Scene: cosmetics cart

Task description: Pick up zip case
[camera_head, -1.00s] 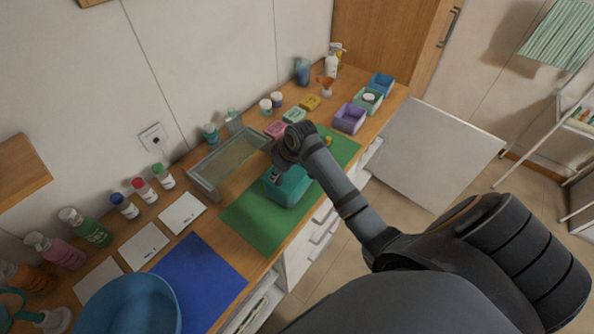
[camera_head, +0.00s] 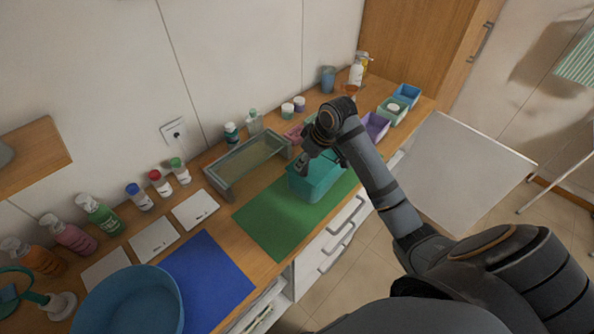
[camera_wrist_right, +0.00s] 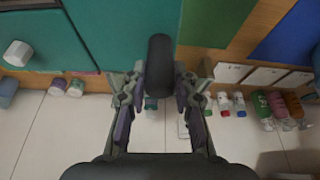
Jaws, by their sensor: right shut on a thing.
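The zip case (camera_head: 318,180) is a teal, box-like case over the green mat (camera_head: 275,222) in the head view. My right gripper (camera_head: 303,163) is at its top, shut on it. In the right wrist view, the case's broad teal face (camera_wrist_right: 120,35) fills the upper left, and a dark rounded part (camera_wrist_right: 160,65), perhaps its handle, lies between the fingers of the right gripper (camera_wrist_right: 160,88). My arm hides part of the case's far side. Whether its base clears the mat is hard to tell. My left gripper is not in view.
A glass-topped box (camera_head: 245,160) stands close left of the case. A blue mat (camera_head: 208,275), a blue bowl (camera_head: 130,305) and several bottles line the left. Small bins (camera_head: 375,125) stand at the far right end. The near part of the green mat is bare.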

